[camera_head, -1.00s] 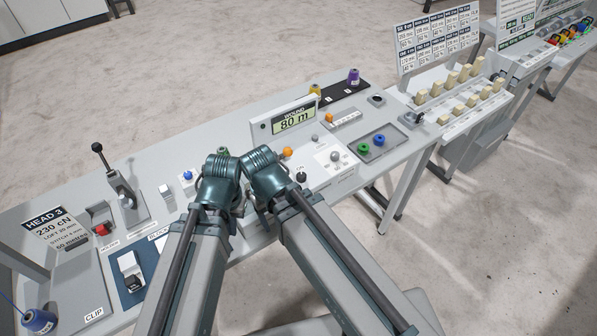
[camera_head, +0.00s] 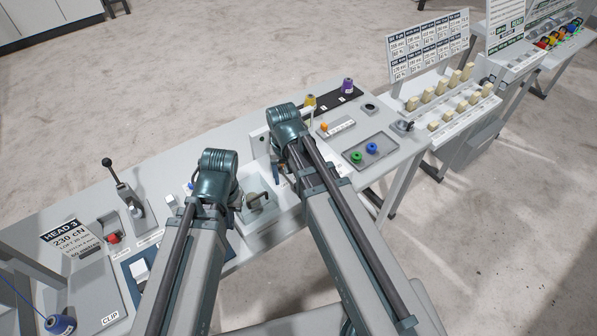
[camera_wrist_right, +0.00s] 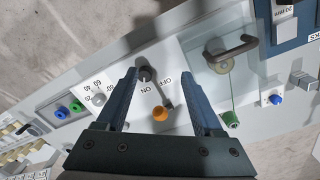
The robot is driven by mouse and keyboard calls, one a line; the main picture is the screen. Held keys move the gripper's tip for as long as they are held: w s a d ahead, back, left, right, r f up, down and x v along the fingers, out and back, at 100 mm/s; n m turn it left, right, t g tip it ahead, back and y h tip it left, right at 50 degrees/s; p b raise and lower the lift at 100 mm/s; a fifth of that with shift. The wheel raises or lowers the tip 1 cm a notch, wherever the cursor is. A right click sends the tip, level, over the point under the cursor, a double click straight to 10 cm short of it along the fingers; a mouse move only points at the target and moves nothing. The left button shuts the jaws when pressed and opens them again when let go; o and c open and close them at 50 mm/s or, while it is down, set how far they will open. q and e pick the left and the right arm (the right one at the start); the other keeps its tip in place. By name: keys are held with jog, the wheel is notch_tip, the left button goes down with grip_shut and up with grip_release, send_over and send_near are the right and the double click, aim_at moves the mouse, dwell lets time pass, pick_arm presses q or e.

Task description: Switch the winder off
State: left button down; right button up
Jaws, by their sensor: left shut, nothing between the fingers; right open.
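In the head view my right wrist and arm hide the knob, and the right gripper (camera_head: 279,172) shows only in part. My left gripper (camera_head: 236,198) is shut and empty, mostly hidden by its wrist, left of the right one.
A curved handle (camera_wrist_right: 231,55) stands beside the right finger. A grey tray (camera_head: 385,150) holds green and blue spools.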

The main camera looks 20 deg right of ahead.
jog(key=w+d+r+m+p, duration=0.2)
jog(key=w+d+r+m, duration=0.1)
jog(key=w+d+r, duration=0.1)
notch_tip(320, 180, down, 14)
jog(key=b, duration=1.3)
jog(key=shift+f+b, duration=0.1)
jog(key=shift+b, duration=0.3)
pick_arm(q)
notch_tip(320, 180, down, 10)
pick_arm(e)
grip_shut()
